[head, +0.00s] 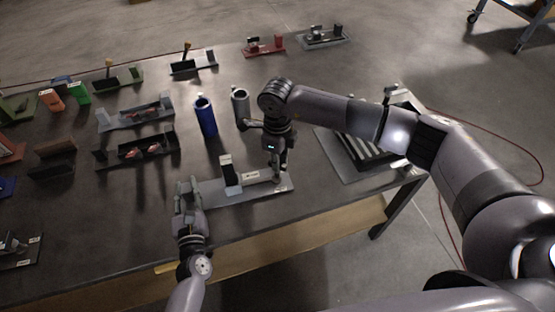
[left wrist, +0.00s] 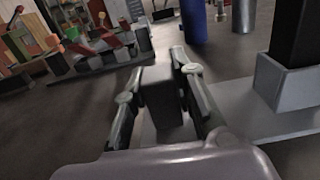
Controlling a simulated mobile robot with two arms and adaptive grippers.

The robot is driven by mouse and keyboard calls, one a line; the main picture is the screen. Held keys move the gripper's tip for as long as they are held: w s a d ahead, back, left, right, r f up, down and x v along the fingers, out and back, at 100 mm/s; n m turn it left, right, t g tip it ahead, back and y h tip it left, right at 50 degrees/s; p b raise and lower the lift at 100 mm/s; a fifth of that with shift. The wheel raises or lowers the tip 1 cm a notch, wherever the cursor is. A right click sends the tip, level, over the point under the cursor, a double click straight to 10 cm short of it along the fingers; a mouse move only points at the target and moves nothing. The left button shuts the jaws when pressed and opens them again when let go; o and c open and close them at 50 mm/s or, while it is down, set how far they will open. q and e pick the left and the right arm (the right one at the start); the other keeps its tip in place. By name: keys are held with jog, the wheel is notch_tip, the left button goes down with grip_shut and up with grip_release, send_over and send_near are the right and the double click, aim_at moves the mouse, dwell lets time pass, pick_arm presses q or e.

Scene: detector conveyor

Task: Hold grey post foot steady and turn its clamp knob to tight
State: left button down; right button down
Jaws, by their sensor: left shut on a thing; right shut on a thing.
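The grey post foot (head: 250,194) lies near the table's front edge, a flat plate with an upright dark post (head: 228,172) that has a pale top. In the left wrist view the foot's plate (left wrist: 245,112) and the dark post's base are on the right. My left gripper (head: 188,188) is shut on a grey block (left wrist: 160,92) at the foot's left end, one finger on each side. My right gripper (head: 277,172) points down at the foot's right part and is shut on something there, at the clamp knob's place. The fingers hide the knob, so its setting cannot be seen.
A blue cylinder (head: 206,118) and a grey cylinder (head: 240,105) stand behind the foot. Grey and black holders (head: 135,150) lie to the left. The front table edge is close to my left gripper.

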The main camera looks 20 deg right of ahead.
jog(key=shift+m, duration=0.6)
jog(key=c, duration=1.7)
grip_release()
jog(key=shift+r, duration=0.1)
notch_tip(320, 180, up, 12)
